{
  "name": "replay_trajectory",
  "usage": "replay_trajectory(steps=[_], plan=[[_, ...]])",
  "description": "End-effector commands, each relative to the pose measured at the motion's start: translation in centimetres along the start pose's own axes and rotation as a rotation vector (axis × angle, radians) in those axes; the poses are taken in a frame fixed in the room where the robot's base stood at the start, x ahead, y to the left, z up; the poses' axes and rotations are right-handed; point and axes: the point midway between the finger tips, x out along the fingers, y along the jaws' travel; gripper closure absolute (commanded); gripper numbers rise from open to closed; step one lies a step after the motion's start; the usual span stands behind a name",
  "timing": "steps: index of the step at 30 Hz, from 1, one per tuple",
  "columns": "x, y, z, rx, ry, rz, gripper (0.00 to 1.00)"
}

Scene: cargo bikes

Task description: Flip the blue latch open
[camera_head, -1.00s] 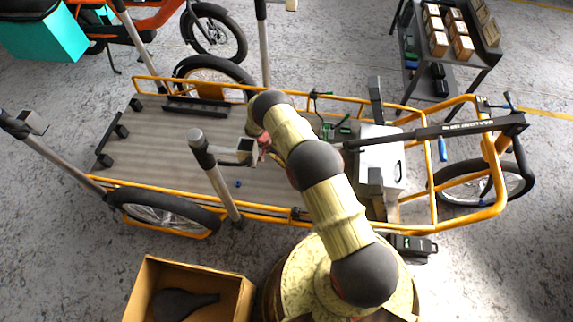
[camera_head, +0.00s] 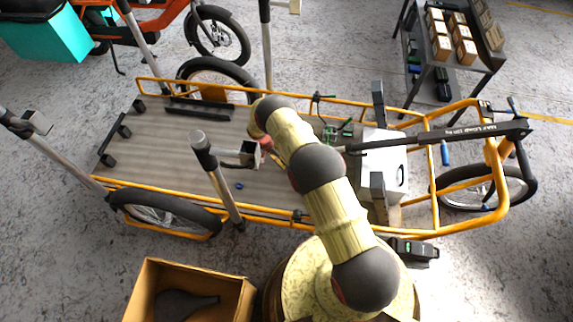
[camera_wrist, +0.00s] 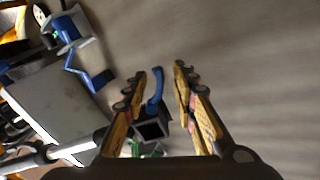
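In the wrist view, a slim curved blue lever (camera_wrist: 155,89), which looks like the latch, stands up from a dark grey box-like mount (camera_wrist: 151,129). My gripper (camera_wrist: 160,74) is open, with one yellow-and-black finger on each side of the blue lever. The lever lies nearer the left finger; contact cannot be told. A second blue piece, a bent handle (camera_wrist: 91,72), sits further left, beside a pale grey box. In the head view my arm hides most of my gripper, and I cannot make out the lever there clearly.
The orange-framed cargo bike's flat wooden deck (camera_head: 150,148) lies below my arm. A pale grey box (camera_head: 398,158) and a black bar stand on its right part. Grey posts rise around the bike. A cardboard box (camera_head: 245,296) is at front; a shelf of small boxes is at back right.

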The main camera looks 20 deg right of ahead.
Motion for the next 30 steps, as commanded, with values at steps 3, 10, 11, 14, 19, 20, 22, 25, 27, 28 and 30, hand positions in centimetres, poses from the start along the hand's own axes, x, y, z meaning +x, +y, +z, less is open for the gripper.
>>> replay_trajectory(steps=[3,10,11,14,19,20,22,25,27,28,30], plan=[[-0.3,0.0,0.0,0.000,0.001,0.000,0.72],[-3.5,-0.1,-0.1,-0.001,0.002,-0.002,0.72],[-4.1,-0.1,-0.1,0.000,0.002,-0.002,0.72],[-6.2,-0.1,-0.1,0.000,0.002,-0.003,0.72],[-9.4,-0.1,0.0,0.000,0.001,-0.001,0.72],[-9.8,-0.1,0.0,0.000,0.000,-0.001,0.72],[-10.6,-0.1,0.0,0.000,0.000,-0.001,0.72],[-11.5,-0.1,0.0,-0.001,0.000,0.000,0.72],[-11.8,0.0,0.0,-0.001,0.000,0.001,0.72],[-11.9,0.0,0.0,-0.001,0.000,0.001,0.72],[-12.0,0.0,0.0,-0.001,0.000,0.001,0.72]])
